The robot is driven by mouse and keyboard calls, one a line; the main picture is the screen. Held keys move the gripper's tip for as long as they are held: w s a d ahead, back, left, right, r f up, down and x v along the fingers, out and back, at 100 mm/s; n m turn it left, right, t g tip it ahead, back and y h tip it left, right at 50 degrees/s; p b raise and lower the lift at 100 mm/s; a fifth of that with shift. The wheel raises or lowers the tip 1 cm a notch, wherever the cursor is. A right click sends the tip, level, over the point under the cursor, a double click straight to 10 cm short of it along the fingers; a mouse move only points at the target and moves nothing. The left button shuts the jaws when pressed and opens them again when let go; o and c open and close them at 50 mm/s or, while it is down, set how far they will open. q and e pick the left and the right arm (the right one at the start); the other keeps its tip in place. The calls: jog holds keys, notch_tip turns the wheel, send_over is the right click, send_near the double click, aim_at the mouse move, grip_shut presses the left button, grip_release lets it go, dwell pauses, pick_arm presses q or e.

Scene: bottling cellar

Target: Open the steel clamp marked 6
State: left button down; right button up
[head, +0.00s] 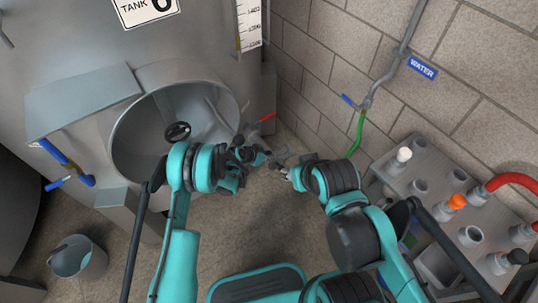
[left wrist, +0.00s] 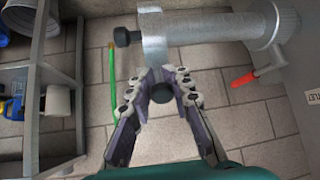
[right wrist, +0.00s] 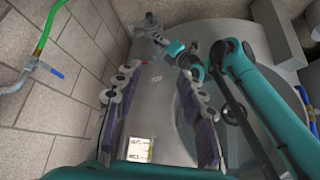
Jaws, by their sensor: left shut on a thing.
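The steel clamp (left wrist: 153,35) is a pale grey band around the outlet pipe (left wrist: 205,32) in the left wrist view. I can read no number on it. A black knob (left wrist: 162,93) at its near side sits between the fingers of my left gripper (left wrist: 161,88). The left gripper is shut on this knob. In the head view my left gripper (head: 258,156) is beside the tank, and the clamp is mostly hidden there. My right gripper (right wrist: 158,88) is open and empty, its fingers apart, with the tank behind them. It also shows in the head view (head: 285,171).
The tank (head: 75,45) bears a plate with a 6 and has a round opening. A red handle (left wrist: 243,79) sits beside the outlet pipe. A green hose (head: 357,133) hangs on the wall. A rack (head: 405,178) stands right; a bucket (head: 78,258) stands left.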

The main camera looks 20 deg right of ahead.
jog(key=shift+r, duration=0.1)
jog(key=c, duration=0.7)
jog(key=shift+w+r, duration=0.2)
jog(key=shift+w, duration=0.1)
grip_shut()
jog(key=m+g+y, duration=0.4)
jog(key=m+g, duration=0.4)
jog(key=m, duration=0.7)
send_over(284, 152)
notch_tip(284, 152, down, 31)
jog(key=shift+f, duration=0.1)
jog(key=shift+m, duration=0.3)
jog(key=shift+s+a, duration=0.25)
jog(key=shift+a, duration=0.75)
jog(key=shift+s+a, duration=0.2)
jog(key=shift+a, duration=0.8)
